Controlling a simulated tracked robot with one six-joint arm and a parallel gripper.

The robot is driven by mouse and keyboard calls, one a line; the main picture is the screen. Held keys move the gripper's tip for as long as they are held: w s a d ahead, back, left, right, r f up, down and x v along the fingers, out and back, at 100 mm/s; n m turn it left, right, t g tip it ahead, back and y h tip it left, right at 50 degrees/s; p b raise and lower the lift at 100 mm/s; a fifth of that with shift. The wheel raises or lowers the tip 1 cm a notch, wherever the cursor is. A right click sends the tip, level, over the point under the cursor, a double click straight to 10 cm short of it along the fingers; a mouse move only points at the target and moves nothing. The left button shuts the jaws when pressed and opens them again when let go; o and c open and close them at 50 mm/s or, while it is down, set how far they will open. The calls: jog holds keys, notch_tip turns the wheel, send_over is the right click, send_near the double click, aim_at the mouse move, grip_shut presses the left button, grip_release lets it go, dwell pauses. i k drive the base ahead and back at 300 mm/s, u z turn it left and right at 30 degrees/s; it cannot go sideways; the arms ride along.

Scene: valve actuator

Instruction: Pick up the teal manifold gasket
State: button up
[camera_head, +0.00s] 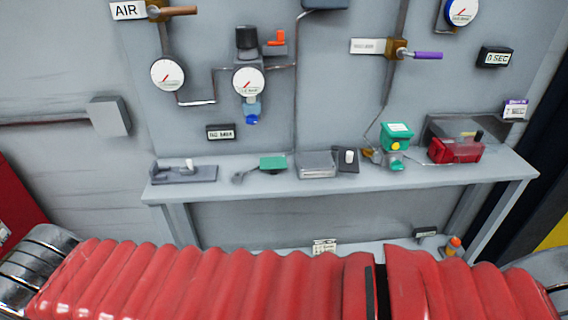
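A small flat teal-green piece (272,163) lies on the grey bench (220,190), left of the middle; it may be the manifold gasket, but it is too small to tell. My gripper is not in view. A red ribbed sleeve, which looks like part of my arm, crosses the bottom of the picture in front of the bench.
A grey box (316,164), a dark fixture with a white peg (184,172) and a red box (455,149) stand on the bench. Gauges (168,74) and valves hang on the wall panel above. An orange-capped bottle (452,246) stands below at right.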

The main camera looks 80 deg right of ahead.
aim_at(266, 162)
jog(key=z, duration=2.65)
